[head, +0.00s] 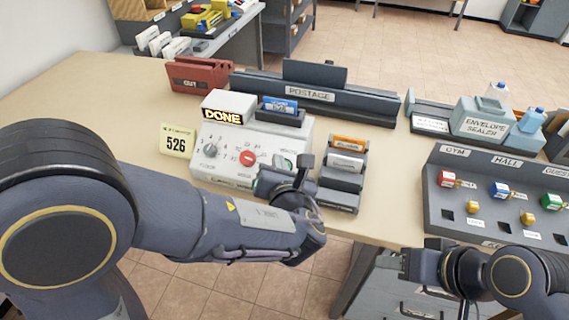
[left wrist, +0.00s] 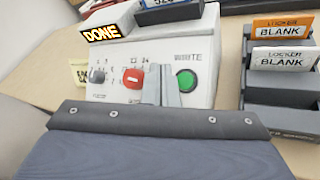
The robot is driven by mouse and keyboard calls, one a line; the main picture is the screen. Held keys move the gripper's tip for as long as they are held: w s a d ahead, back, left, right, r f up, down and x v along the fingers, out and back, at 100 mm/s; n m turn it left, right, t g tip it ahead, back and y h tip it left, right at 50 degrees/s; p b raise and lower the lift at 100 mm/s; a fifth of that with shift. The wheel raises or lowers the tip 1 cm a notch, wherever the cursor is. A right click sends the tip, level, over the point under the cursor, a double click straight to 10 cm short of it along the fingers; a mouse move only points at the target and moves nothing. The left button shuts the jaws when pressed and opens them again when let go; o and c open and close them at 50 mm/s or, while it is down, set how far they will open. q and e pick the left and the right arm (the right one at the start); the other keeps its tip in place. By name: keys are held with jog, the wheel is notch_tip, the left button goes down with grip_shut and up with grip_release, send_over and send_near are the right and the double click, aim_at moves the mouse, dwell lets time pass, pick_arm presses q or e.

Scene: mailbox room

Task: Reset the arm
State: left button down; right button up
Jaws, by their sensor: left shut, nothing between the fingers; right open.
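My left arm reaches in from the left over the table's front edge. Its gripper (head: 268,180) is shut and empty, in front of the white machine (head: 222,168). The shut fingers (left wrist: 161,86) show in the left wrist view, between the machine's red knob (left wrist: 133,78) and green button (left wrist: 186,81). I cannot tell whether they touch the panel. The machine's display (head: 222,116) reads DONE, and a blue-labelled piece (head: 281,106) sits in its top slot. My right gripper (head: 408,264) is open, low at the front right, near the key tray; its fingertips are hard to make out.
A holder with orange and white blank locker tags (head: 347,150) stands right of the machine. A yellow 526 card (head: 177,141) is at its left. A key tray (head: 480,185) fills the right. The postage rack (head: 310,95) and red block (head: 200,74) stand behind. The left tabletop is clear.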

pick_arm(q)
jog(key=shift+a, duration=0.1)
dwell(0.3)
jog(key=s+a+f+n+g+y, duration=0.15)
jog(key=s+a+n+g, duration=0.25)
jog(key=a+n, duration=0.55)
jog(key=s+a+f+n+g+y, duration=0.1)
jog(key=s+a+f+n+g, duration=0.2)
jog(key=a+n, duration=0.65)
jog(key=s+a+n+g+h, duration=0.3)
jog(key=s+a+n+g, duration=0.15)
jog(key=s+n, duration=0.35)
jog(key=s+d+r+n+t+h, duration=0.1)
jog(key=s+n+h, duration=0.1)
jog(key=n, duration=0.5)
jog(key=s+d+r+n+t+h+p, duration=0.1)
jog(key=s+d+r+n+h, duration=0.1)
jog(key=n, duration=0.5)
jog(key=s+h, duration=0.1)
jog(key=s, duration=0.1)
jog(key=shift+s, duration=0.4)
